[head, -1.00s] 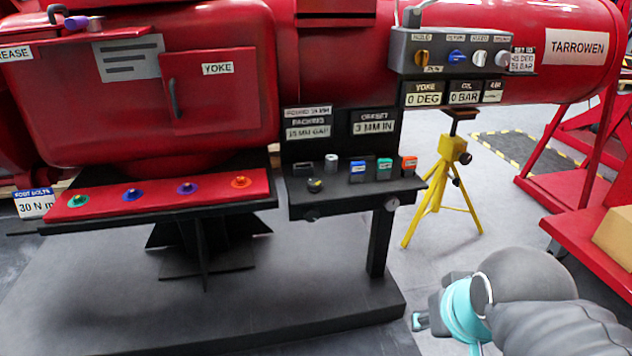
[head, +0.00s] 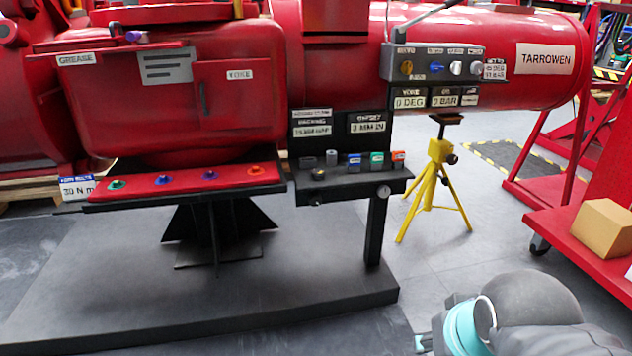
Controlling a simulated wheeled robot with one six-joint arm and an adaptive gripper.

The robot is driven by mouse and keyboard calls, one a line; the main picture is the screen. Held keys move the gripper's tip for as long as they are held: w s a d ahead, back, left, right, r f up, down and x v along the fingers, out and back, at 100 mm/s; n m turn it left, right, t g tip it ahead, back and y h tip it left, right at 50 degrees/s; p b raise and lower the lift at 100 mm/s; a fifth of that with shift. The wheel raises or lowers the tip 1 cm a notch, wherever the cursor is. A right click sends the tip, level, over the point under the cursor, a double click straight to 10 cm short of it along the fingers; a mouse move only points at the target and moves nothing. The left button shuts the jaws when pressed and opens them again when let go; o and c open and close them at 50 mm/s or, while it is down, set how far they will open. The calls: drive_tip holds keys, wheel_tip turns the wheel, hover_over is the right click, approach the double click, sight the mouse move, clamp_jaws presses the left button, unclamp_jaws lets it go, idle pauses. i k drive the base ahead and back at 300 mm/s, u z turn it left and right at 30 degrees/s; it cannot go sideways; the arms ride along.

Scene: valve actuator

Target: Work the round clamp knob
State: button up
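Two small round knobs sit on the black shelf's front face, a pale one (head: 383,191) at the right and a darker one (head: 316,198) at the left. A black knob with a yellowish top (head: 318,174) stands on the shelf. I cannot tell which of these is the clamp knob. My arm enters at the lower right, well apart from the shelf.
The black shelf (head: 345,188) holds several coloured blocks. A red tray (head: 205,180) with coloured fittings adjoins it at left. A valve panel (head: 430,62) is above. A yellow tripod (head: 437,185) and red cart (head: 560,245) with a carton (head: 605,228) stand right. Floor between is clear.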

sight(315, 172)
drive_tip(key=u, duration=0.25)
drive_tip(key=i, duration=1.15)
drive_tip(key=z, duration=0.8)
